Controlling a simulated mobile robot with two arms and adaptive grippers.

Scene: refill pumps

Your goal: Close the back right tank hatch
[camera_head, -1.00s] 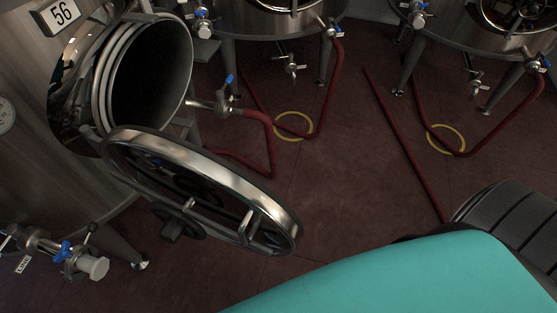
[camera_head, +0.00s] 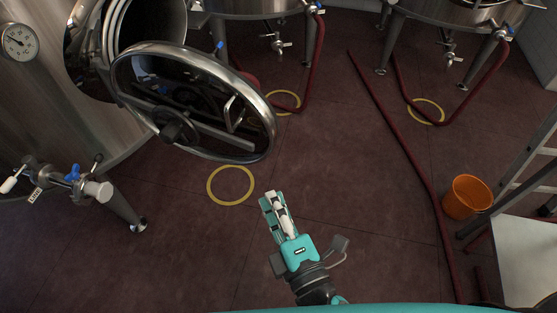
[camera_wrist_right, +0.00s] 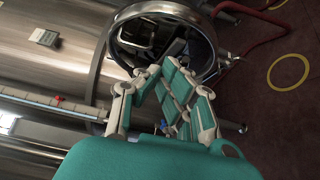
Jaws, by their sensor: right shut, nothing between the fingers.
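The open round tank hatch (camera_head: 262,120) hangs out from the steel tank (camera_head: 40,85) at the left in the head view. It has a shiny rim, a dark hub and a bar handle, and stands apart from the tank's round opening (camera_head: 155,22). The hatch also shows in the right wrist view (camera_wrist_right: 207,38), beyond the fingers. My right gripper (camera_head: 273,200) is shut and empty, below and right of the hatch, apart from it in the head view. It also shows in the right wrist view (camera_wrist_right: 172,98). My left gripper is out of view.
A valve with a blue lever (camera_head: 75,175) juts from the tank at lower left. Red hoses (camera_head: 395,130) lie on the floor. An orange bucket (camera_head: 467,197) and a ladder (camera_head: 515,180) stand at right. More tanks stand at the back. The middle floor is clear.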

